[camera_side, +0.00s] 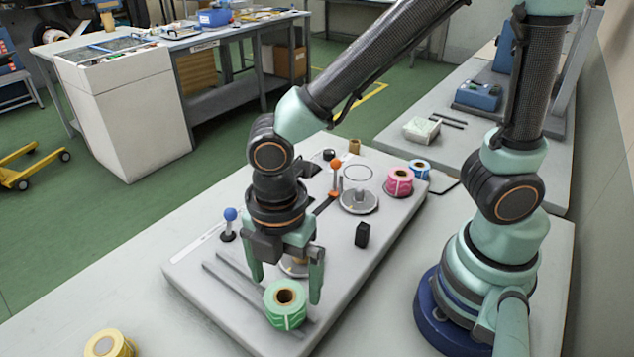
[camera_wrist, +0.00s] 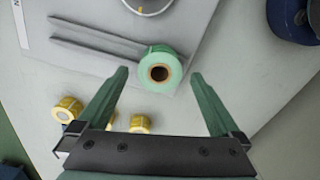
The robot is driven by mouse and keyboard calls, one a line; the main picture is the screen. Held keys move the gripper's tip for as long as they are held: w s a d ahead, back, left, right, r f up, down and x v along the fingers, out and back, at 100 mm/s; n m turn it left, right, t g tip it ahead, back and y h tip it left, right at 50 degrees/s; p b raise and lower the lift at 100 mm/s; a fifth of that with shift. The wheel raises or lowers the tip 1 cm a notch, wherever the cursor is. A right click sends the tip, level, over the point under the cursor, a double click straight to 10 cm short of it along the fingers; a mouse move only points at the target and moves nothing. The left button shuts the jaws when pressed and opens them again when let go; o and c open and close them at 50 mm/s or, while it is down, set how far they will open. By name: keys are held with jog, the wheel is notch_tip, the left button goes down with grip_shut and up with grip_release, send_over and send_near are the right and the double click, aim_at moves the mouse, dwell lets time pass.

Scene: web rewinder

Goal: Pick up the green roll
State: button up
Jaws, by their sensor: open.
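The green roll (camera_side: 285,307) stands on the near end of the grey machine plate, with its brown core facing up. In the wrist view the green roll (camera_wrist: 160,70) lies ahead of the fingertips, roughly centred between them and close to the plate's edge. My gripper (camera_side: 285,285) is open and empty, pointing down above and just behind the roll in the side view. In the wrist view my gripper (camera_wrist: 160,75) shows its two green fingers spread wider than the roll. I see no contact between the fingers and the roll.
Two dark rails (camera_side: 240,285) lie beside the roll. A blue-knobbed lever (camera_side: 230,216), an orange-knobbed lever (camera_side: 336,165), a black block (camera_side: 362,234) and a pink roll (camera_side: 399,182) stand on the plate. A yellow roll (camera_side: 108,344) sits on the table at lower left.

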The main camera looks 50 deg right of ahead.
aim_at(285, 297)
jog(key=shift+a+f, duration=0.15)
jog(key=shift+f, duration=0.95)
jog(key=shift+a+f, duration=0.1)
jog(key=shift+f, duration=1)
jog(key=c, duration=1.4)
jog(key=shift+r, duration=0.1)
notch_tip(285, 297, up, 20)
jog(key=shift+f, duration=0.1)
